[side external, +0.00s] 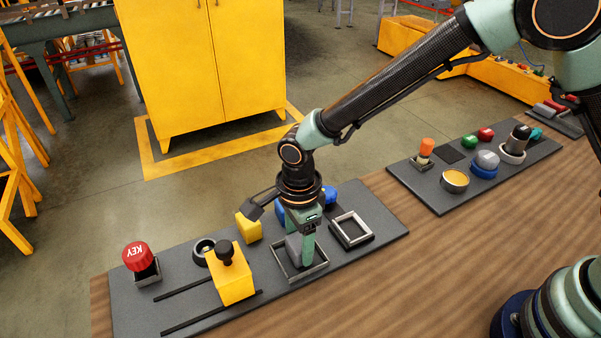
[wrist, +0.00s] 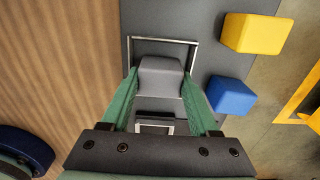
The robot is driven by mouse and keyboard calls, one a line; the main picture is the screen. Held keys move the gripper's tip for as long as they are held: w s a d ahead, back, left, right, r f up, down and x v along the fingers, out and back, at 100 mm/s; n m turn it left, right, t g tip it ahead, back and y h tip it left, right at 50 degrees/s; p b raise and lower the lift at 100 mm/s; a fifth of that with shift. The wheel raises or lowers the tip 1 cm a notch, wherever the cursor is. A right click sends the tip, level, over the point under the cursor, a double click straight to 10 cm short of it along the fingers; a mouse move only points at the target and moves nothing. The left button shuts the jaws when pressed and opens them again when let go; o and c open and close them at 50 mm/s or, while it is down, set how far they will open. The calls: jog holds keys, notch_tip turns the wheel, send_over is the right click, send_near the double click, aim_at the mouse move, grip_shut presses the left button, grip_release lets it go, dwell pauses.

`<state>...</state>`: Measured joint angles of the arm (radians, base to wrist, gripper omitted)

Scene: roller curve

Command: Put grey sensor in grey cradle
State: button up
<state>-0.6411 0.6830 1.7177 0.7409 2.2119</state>
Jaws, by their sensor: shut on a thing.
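The grey sensor (side external: 293,247) is a block held between the green fingers of my gripper (side external: 303,252). In the wrist view the sensor (wrist: 160,76) sits between the two fingertips (wrist: 160,88). The grey cradle (side external: 318,271) is a square metal frame on the dark board, directly below the sensor. In the wrist view its rim (wrist: 165,40) shows beyond and beside the sensor. The sensor is within the rim's outline, but I cannot tell whether it touches the cradle floor. The fingers hide part of the rim.
A smaller square frame (side external: 352,230) lies to the right on the same board. A yellow block (side external: 248,228) and a blue block (wrist: 230,95) stand close by. A yellow slider block with a black knob (side external: 231,275) and a red KEY button (side external: 137,256) are left.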

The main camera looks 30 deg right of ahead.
aim_at(299, 241)
jog(key=shift+f, duration=0.15)
jog(key=o, duration=1.4)
notch_tip(299, 241, up, 12)
jog(key=d+r+n+t, duration=0.2)
jog(key=d+r+n, duration=0.65)
jog(key=d, duration=0.55)
jog(key=shift+s+d+r+n+t, duration=0.3)
jog(key=shift+s+d+n+t, duration=0.3)
jog(key=shift+s+d+n, duration=0.9)
jog(key=shift+s+d+r+n+t, duration=0.35)
jog(key=shift+s+d+n+t, duration=0.4)
jog(key=shift+d+n, duration=1.4)
jog(key=shift+s+d+r+n+t, duration=0.4)
jog(key=shift+s+d+n, duration=0.8)
jog(key=shift+d, duration=1.4)
